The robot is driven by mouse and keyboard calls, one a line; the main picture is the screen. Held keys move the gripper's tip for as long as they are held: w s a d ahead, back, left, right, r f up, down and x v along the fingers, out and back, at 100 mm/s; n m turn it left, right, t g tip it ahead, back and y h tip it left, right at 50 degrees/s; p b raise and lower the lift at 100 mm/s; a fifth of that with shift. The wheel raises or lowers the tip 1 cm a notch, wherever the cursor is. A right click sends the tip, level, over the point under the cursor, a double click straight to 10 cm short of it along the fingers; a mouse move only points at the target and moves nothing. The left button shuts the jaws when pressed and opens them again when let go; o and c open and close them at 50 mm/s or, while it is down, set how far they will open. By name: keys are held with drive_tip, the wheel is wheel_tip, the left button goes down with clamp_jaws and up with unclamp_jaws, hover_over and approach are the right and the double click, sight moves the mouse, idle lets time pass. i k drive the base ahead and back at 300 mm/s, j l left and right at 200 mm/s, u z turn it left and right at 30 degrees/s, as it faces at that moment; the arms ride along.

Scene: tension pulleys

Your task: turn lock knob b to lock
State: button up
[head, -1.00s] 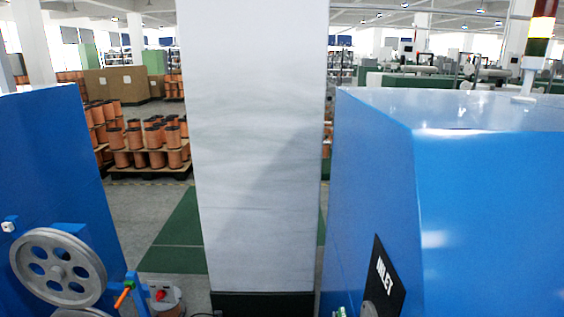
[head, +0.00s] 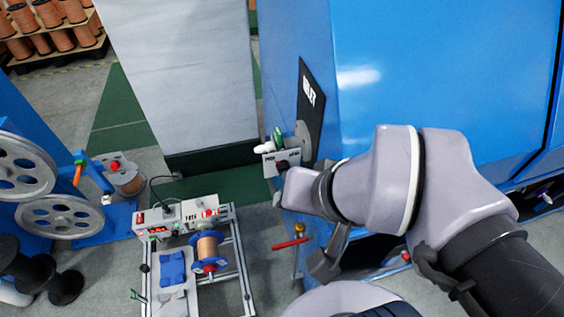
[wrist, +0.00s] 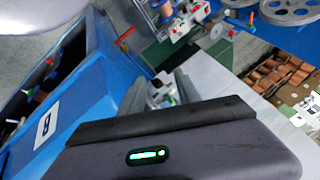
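I cannot tell for certain which knob is lock knob b. In the head view, a small grey unit (head: 284,161) with a dark knob, a white knob and a green part sits on the blue machine by the inlet plate. An orange handle (head: 78,174) with a green part stands beside the pulleys (head: 22,165) at the left. My gripper (wrist: 160,84) shows in the wrist view with two grey fingers apart and nothing clearly held between them. A small white device shows beyond the gap. In the head view my wrist covers the fingers.
The blue machine (head: 420,80) stands close to my arm at the right. A bench frame (head: 240,262) with a copper spool (head: 207,250) and a control box is at lower centre. A red handle (head: 290,243) sticks out below my wrist. A white column (head: 180,70) stands behind.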

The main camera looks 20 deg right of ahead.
sight(282, 166)
drive_tip(key=k+j+z, duration=0.3)
drive_tip(key=j, duration=0.2)
drive_tip(key=k+j+z, duration=0.3)
drive_tip(key=k+j, duration=0.1)
drive_tip(key=k, duration=0.1)
